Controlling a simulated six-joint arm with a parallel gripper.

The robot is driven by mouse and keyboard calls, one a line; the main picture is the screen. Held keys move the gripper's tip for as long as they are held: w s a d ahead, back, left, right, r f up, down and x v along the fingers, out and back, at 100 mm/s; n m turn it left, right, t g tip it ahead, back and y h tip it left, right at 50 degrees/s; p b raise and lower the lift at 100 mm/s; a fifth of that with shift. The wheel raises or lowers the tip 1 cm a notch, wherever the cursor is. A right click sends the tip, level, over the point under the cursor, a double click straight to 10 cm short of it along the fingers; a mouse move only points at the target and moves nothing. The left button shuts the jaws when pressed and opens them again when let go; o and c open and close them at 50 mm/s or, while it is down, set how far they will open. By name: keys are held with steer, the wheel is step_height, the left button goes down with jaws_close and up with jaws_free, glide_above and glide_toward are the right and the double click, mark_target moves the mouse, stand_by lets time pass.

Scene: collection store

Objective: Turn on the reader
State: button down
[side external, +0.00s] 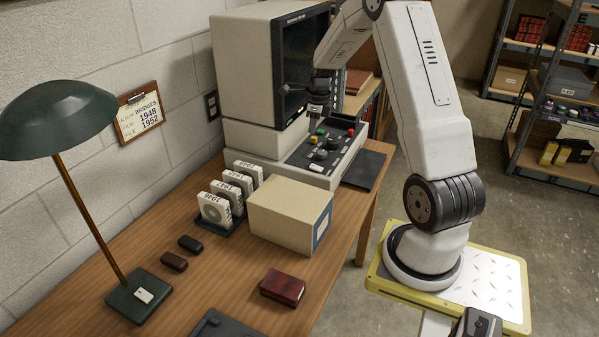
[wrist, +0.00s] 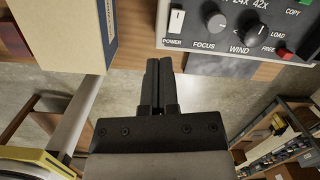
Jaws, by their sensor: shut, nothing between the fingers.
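The reader (side external: 262,65) is a beige machine on the wooden desk, with a dark screen (side external: 300,70) and a sloping control panel (side external: 340,150) in front. In the wrist view its white power switch (wrist: 176,22), labelled POWER, sits at the panel's near left corner, beside the grey focus knob (wrist: 216,22). My gripper (wrist: 158,62) is shut and empty. Its dark fingertips appear just below and slightly left of the switch in the wrist view, apart from it in the picture. In the side view my wrist hangs over the panel; the fingertips are hard to make out there.
A cardboard box (side external: 284,216) stands close to the panel's left, with a rack of film boxes (side external: 215,211) behind it. Shelves (side external: 560,130) stand at right.

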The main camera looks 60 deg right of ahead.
mark_target(312, 166)
steer(key=d+m, duration=0.1)
steer(key=s+d+m, duration=0.1)
steer(key=d, duration=0.1)
steer(key=shift+s+d+f+m, duration=0.15)
steer(key=shift+d+f+m, duration=0.05)
steer(key=shift+m, duration=0.2)
steer(key=shift+f, duration=0.15)
steer(key=f, duration=0.4)
steer(key=w+f, duration=0.1)
steer(key=f, duration=0.4)
steer(key=w+f, duration=0.1)
steer(key=f, duration=0.3)
steer(key=shift+f, duration=0.3)
steer(key=shift+f, duration=0.1)
